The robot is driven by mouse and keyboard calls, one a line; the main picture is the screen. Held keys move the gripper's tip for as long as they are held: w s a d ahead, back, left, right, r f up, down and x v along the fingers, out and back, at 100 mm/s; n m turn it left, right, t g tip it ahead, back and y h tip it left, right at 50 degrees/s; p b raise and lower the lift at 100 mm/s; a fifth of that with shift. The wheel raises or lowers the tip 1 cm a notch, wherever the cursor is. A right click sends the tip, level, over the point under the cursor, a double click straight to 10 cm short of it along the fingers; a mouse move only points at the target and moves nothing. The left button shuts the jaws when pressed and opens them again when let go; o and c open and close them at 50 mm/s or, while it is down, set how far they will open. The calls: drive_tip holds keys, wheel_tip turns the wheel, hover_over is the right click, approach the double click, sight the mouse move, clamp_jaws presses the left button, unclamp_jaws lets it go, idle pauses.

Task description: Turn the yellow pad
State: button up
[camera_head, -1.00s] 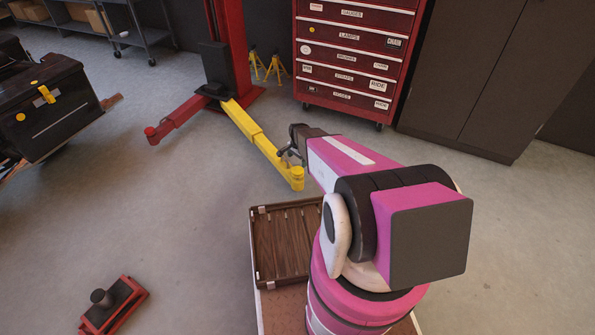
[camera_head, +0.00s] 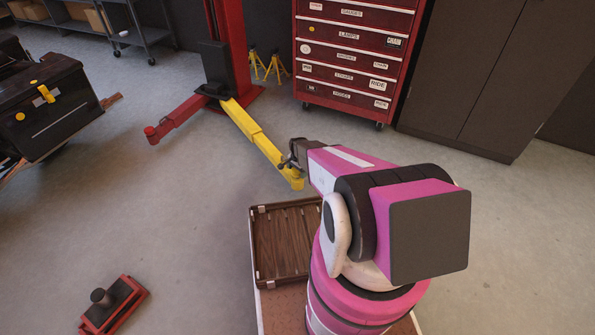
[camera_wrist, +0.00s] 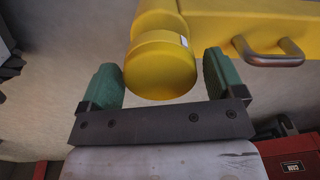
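The yellow pad (camera_wrist: 160,66) is a round yellow disc at the end of the yellow lift arm (camera_head: 253,132). In the wrist view my gripper (camera_wrist: 165,85) has its two green fingers apart, one on each side of the pad. A gap shows between the pad and the dark palm bar, and the fingers do not clearly touch the pad. In the head view my gripper (camera_head: 293,158) is at the tip of the yellow arm, and my own arm hides part of it.
A metal handle (camera_wrist: 268,52) sticks out of the yellow arm close to the right finger. A red lift post (camera_head: 231,50) stands behind, with a red tool chest (camera_head: 352,60) to its right. A wooden tray (camera_head: 258,245) lies in front. A red jack (camera_head: 113,306) sits on the floor at lower left.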

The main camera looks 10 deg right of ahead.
drive_tip(key=c, duration=0.6)
drive_tip(key=shift+n, duration=0.5)
drive_tip(key=o, duration=0.9)
drive_tip(key=shift+r, duration=0.15)
wheel_tip(320, 180, up, 11)
drive_tip(key=shift+f, duration=0.2)
